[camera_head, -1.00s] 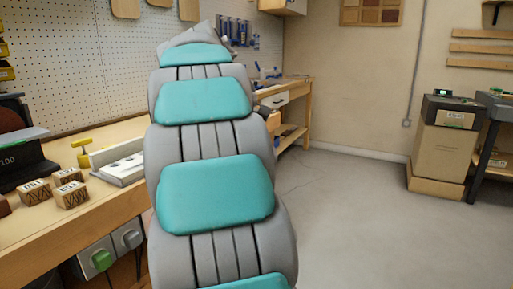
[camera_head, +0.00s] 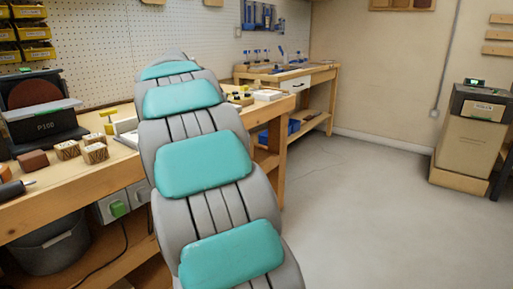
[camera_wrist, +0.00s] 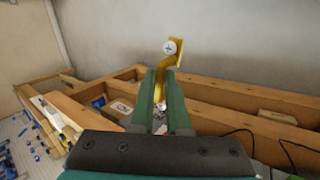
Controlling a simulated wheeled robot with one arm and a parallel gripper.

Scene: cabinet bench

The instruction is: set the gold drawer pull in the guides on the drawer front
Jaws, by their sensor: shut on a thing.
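My gripper (camera_wrist: 160,92) shows in the wrist view with its green fingers shut on the gold drawer pull (camera_wrist: 173,62). The pull sticks out beyond the fingertips, with a round silver screw-like head near its end. It is held in the air, with no contact visible. In the head view my grey and teal arm hides the gripper and the pull. A white drawer front (camera_head: 293,85) with a dark spot shows in the far bench. I cannot make out guides on it.
The near wooden bench (camera_head: 75,196) carries a sander (camera_head: 42,125), several wooden blocks (camera_head: 68,150) and a yellow-handled clamp (camera_head: 108,117). The grey floor (camera_head: 360,220) between is clear.

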